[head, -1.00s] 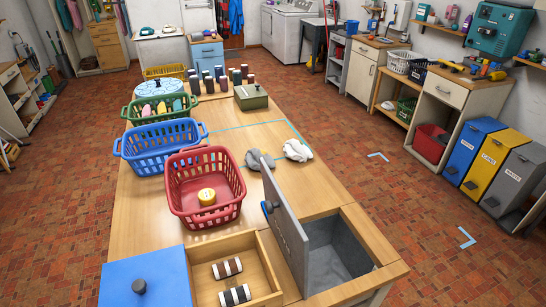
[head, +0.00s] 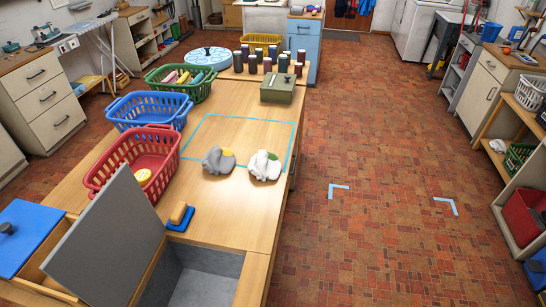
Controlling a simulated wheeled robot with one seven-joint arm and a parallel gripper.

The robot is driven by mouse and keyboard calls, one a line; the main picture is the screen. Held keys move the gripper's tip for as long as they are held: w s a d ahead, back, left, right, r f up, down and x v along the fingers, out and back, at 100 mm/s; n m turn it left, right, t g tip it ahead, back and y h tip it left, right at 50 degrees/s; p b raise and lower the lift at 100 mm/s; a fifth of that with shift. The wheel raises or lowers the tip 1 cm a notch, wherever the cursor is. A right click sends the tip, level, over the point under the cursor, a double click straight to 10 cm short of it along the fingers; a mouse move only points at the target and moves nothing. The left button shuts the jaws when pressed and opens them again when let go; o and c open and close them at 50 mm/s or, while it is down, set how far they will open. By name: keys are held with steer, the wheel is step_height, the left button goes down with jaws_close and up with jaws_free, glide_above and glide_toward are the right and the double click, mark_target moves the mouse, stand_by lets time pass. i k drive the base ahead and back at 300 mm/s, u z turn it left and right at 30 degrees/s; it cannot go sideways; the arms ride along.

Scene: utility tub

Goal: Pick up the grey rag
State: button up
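The grey rag (head: 218,160) lies crumpled on the wooden bench top, with a small yellow patch at its upper right. A white rag (head: 265,166) lies just to its right, with a green patch on top. Both are at the near edge of a blue taped outline (head: 238,118) on the bench. My gripper is not in view.
A red basket (head: 113,160) holding a yellow round item stands left of the rags, with blue and green baskets behind. A raised grey lid (head: 105,240) and open tub (head: 203,275) are nearer. The floor (head: 350,150) to the right is clear.

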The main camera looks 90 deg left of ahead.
mark_target(220, 159)
steer(key=i, duration=1.25)
steer(key=z, duration=2.8)
steer(key=k, duration=2.35)
steer(key=z, duration=1.7)
